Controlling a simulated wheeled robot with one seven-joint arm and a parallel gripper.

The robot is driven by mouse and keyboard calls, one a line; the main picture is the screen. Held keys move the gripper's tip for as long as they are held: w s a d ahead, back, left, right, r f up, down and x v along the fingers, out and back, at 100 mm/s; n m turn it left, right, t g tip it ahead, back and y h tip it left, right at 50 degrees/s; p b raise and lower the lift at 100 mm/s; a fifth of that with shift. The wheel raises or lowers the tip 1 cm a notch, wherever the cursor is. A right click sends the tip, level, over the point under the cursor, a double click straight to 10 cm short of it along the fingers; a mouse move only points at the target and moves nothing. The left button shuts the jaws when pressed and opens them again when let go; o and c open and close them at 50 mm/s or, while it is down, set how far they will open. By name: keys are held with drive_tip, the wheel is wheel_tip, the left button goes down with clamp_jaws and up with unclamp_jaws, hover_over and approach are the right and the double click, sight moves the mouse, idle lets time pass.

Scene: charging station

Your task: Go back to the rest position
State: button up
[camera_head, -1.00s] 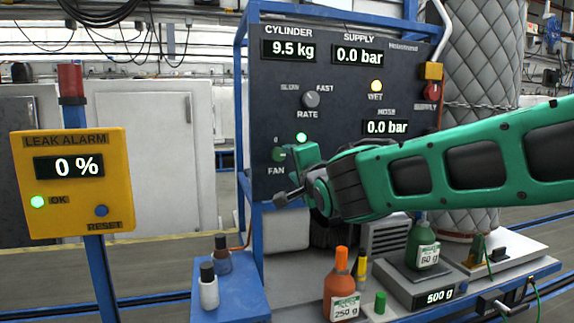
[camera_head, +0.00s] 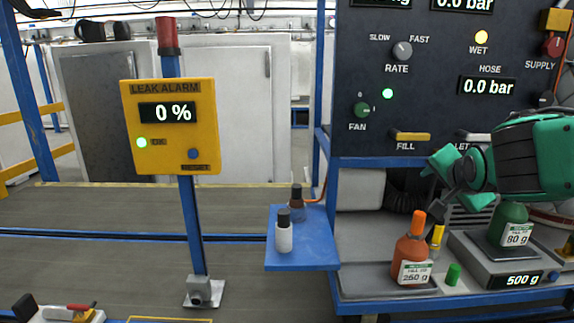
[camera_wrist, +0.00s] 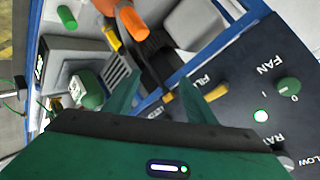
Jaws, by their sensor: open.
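My gripper (camera_head: 440,180) is in front of the lower right of the control panel, above the bench with the bottles. In the wrist view my gripper (camera_wrist: 160,98) has its two green fingers apart with nothing held between them. The yellow FILL handle (camera_head: 410,137) on the panel is to the left of the gripper in the head view; it also shows close to a finger in the wrist view (camera_wrist: 190,97). The orange bottle (camera_head: 411,250) stands upright below the gripper, apart from it. The green bottle (camera_head: 509,226) stands on the scale (camera_head: 482,262), which reads 500 g.
The leak alarm box (camera_head: 170,127) on its blue post reads 0 % with a green light. A blue side shelf (camera_head: 300,255) holds a white bottle (camera_head: 284,235) and a brown bottle (camera_head: 297,203). The floor between post and shelf is clear.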

drive_tip(key=s+d+f+n+g, duration=0.2)
drive_tip(key=s+d+f+g, duration=0.4)
drive_tip(key=s+f, duration=0.55)
drive_tip(key=s+f+n+g+y, duration=0.1)
drive_tip(key=s+f+n+g, duration=0.1)
drive_tip(key=s, duration=0.8)
drive_tip(key=s+a+f+n+g+y, duration=0.1)
drive_tip(key=s+f+n+g+y, duration=0.1)
drive_tip(key=s, duration=0.8)
drive_tip(key=shift+s+a+f+g+y, duration=0.2)
drive_tip(key=shift+a+g+y, duration=0.1)
drive_tip(key=shift+g, duration=0.6)
drive_tip(key=shift+w+f, duration=0.2)
drive_tip(key=shift+w, duration=0.45)
